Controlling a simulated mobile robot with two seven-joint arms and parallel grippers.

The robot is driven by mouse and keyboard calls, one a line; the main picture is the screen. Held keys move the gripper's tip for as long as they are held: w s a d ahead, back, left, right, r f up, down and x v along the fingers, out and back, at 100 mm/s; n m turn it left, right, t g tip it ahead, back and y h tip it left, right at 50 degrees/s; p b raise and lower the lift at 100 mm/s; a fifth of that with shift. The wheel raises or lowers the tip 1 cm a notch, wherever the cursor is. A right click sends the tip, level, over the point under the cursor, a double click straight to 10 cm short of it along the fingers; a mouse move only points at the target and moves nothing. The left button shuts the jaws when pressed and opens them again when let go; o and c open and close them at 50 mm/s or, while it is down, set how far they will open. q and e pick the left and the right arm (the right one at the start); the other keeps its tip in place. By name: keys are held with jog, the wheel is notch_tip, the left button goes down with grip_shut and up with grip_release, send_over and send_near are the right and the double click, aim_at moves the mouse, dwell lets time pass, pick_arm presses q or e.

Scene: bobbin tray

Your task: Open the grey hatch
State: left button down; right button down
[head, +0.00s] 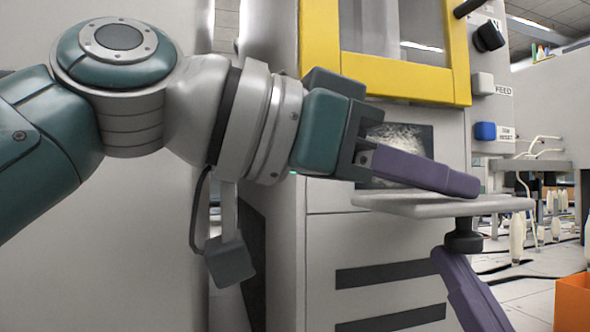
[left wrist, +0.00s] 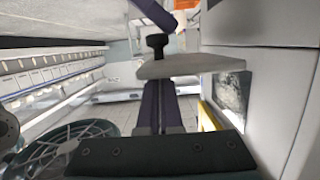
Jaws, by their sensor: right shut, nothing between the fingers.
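The grey hatch (head: 445,205) stands out level from the machine front, its dark knob (head: 463,238) pointing down. Behind it is a dark opening (head: 400,137) with whitish material inside. My left gripper (head: 468,186) lies just above the hatch's upper face, fingers together and empty; contact is unclear. In the left wrist view, the left fingers (left wrist: 163,90) reach the hatch plate (left wrist: 190,67), with the knob (left wrist: 157,45) on its far side and the opening (left wrist: 232,95) to the right. My right gripper (head: 450,257) is shut and empty below the hatch, close by the knob.
A yellow-framed window (head: 400,80) sits above the opening. Switches, including a blue button (head: 486,131), are on the panel to its right. An orange container (head: 574,303) is at the lower right. White bobbins (head: 517,237) stand farther back on the right.

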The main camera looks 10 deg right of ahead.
pick_arm(q)
jog(key=shift+f, duration=0.3)
pick_arm(e)
jog(key=c, duration=1.6)
grip_release()
jog(key=shift+s+r, duration=0.1)
jog(key=shift+r, duration=0.2)
